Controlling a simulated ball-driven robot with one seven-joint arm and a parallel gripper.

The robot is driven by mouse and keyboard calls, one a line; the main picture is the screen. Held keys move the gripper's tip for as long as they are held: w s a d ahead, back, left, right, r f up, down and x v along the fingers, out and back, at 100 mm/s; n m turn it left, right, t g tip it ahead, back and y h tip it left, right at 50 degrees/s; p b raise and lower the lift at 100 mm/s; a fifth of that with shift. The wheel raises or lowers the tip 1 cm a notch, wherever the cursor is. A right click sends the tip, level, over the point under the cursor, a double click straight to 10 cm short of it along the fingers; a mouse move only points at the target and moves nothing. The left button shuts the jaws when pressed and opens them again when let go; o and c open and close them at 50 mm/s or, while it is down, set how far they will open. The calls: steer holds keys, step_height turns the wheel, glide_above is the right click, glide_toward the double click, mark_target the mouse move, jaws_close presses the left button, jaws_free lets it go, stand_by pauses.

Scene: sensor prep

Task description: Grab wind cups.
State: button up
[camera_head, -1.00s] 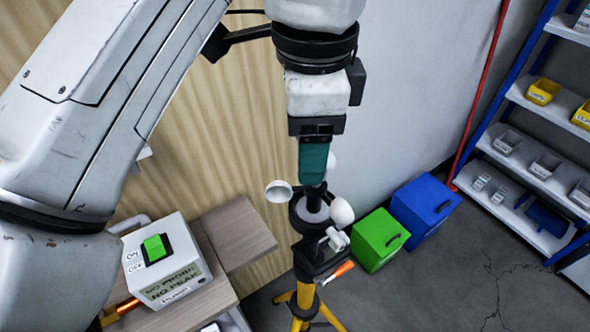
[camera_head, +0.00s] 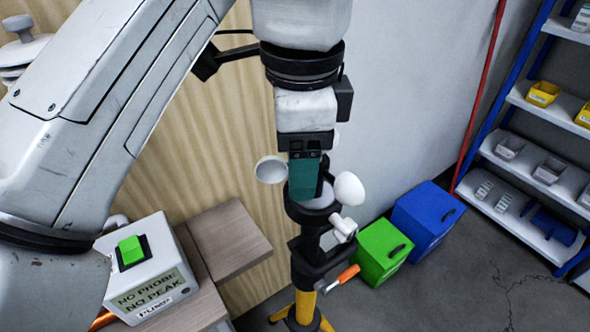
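The wind cups (camera_head: 349,189) are white cups set around a dark hub, on top of a yellow and black tripod stand (camera_head: 304,307). One cup shows left of my gripper, one right, and part of another behind it. My gripper (camera_head: 304,190) points down over the hub, with a teal finger between the left and right cups. The finger overlaps the hub in the picture and hides part of it. A dark upright piece shows just right of the finger. I cannot tell whether the fingers touch the hub or how wide they stand.
An orange-handled clamp (camera_head: 345,276) sticks out from the stand. A white box with a green button (camera_head: 132,252) sits on a wooden bench (camera_head: 230,243) at left. Green (camera_head: 382,252) and blue (camera_head: 427,222) boxes stand on the floor at right. Shelves (camera_head: 530,170) stand far right.

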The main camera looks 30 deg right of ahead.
steer(key=shift+f+b, duration=0.3)
steer(key=shift+f, duration=0.4)
steer(key=shift+r, duration=0.1)
steer(key=shift+c, duration=0.2)
steer(key=c, duration=1.1)
